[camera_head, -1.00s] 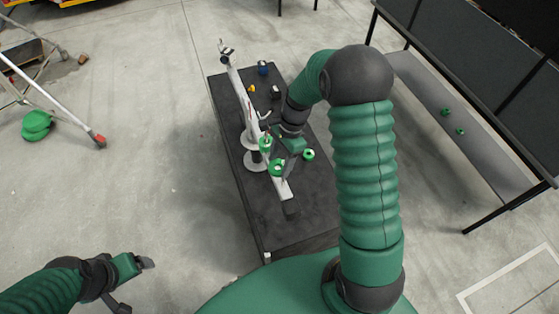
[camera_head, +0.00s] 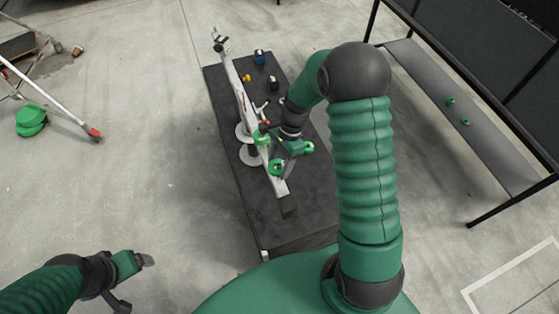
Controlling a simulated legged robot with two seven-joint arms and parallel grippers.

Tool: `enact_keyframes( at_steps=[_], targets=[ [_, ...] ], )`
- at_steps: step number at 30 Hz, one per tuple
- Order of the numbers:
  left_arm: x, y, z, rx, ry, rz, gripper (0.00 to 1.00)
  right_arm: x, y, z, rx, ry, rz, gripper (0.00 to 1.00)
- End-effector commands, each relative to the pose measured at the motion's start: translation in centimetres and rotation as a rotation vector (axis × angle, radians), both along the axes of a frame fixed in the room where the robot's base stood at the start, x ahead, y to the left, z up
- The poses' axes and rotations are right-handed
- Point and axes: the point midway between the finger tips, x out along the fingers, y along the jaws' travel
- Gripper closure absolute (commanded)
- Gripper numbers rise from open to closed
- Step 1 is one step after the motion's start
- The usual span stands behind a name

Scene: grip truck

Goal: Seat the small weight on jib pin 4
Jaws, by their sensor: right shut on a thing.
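The white jib (camera_head: 241,95) slants along the dark platform, rising to its far-left tip. My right gripper (camera_head: 281,163) is low beside the jib's near part and shut on what appears to be a small green weight (camera_head: 277,168). The fingertips are small and partly hidden, so I cannot tell whether this weight is on a pin. Another green weight (camera_head: 262,138) is on or beside the jib farther up. Pin numbers are not readable. My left gripper (camera_head: 137,284) is open and empty over the floor.
The dark platform (camera_head: 225,88) carries small blue (camera_head: 260,57), yellow (camera_head: 247,78) and dark items at its far end. A bench with a grey shelf (camera_head: 490,155) stands right, holding two small green pieces (camera_head: 458,112).

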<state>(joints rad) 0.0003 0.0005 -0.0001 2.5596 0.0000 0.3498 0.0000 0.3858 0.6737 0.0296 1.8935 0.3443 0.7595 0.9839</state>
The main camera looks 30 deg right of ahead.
Motion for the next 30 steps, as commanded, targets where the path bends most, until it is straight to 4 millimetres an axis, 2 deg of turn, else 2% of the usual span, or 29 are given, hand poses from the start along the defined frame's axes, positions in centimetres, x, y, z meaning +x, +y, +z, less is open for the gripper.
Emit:
enact_keyframes(
  at_steps=[30],
  targets=[
    [0.0,0.0,-3.9,0.000,0.000,-0.001,0.19,-0.2,-0.2,-6.2,-0.004,-0.004,-0.003,1.00]
  ],
)
